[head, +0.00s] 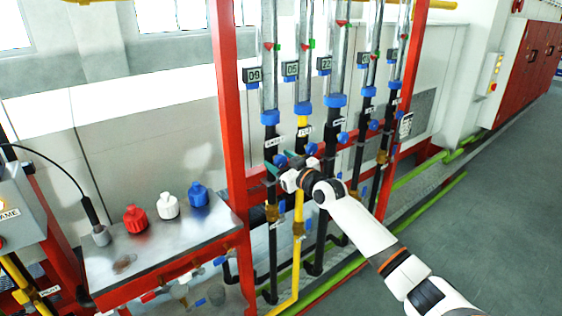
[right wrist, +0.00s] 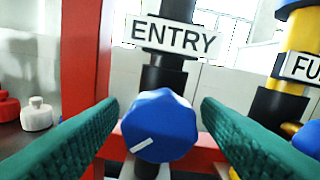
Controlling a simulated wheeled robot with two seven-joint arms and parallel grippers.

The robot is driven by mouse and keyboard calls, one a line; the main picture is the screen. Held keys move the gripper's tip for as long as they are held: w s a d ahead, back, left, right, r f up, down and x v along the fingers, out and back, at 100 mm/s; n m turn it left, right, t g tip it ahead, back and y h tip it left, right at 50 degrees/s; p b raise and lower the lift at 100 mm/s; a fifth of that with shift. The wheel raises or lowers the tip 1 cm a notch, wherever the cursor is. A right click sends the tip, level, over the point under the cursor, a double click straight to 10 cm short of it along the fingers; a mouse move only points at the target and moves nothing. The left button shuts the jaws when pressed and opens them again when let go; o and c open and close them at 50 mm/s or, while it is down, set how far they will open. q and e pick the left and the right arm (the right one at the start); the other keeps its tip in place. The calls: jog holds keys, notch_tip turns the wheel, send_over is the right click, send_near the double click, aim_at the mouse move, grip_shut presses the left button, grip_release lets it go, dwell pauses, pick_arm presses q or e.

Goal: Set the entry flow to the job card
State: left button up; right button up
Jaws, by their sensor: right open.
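The blue entry knob (right wrist: 158,125) with a white pointer line aimed to the lower left sits under the ENTRY label (right wrist: 172,37) in the right wrist view. My right gripper (head: 277,168) is open, its green fingers on either side of the knob with gaps; it also shows in the right wrist view (right wrist: 160,115). In the head view the entry tube (head: 268,90) is leftmost and its display (head: 253,75) reads 09. A small white card (head: 405,125) hangs on the right red post; its print is too small to read. My left gripper is out of view.
Several similar tubes with blue knobs stand close to the right, including one with a yellow pipe (head: 298,200). A red upright post (head: 228,100) stands left. A metal shelf (head: 160,250) holds red, white and blue bottles. Floor at right is clear.

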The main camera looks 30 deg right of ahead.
jog(key=c, duration=1)
jog(key=m, duration=0.8)
jog(key=shift+r+m, duration=0.1)
jog(key=shift+m, duration=0.5)
jog(key=o, duration=1)
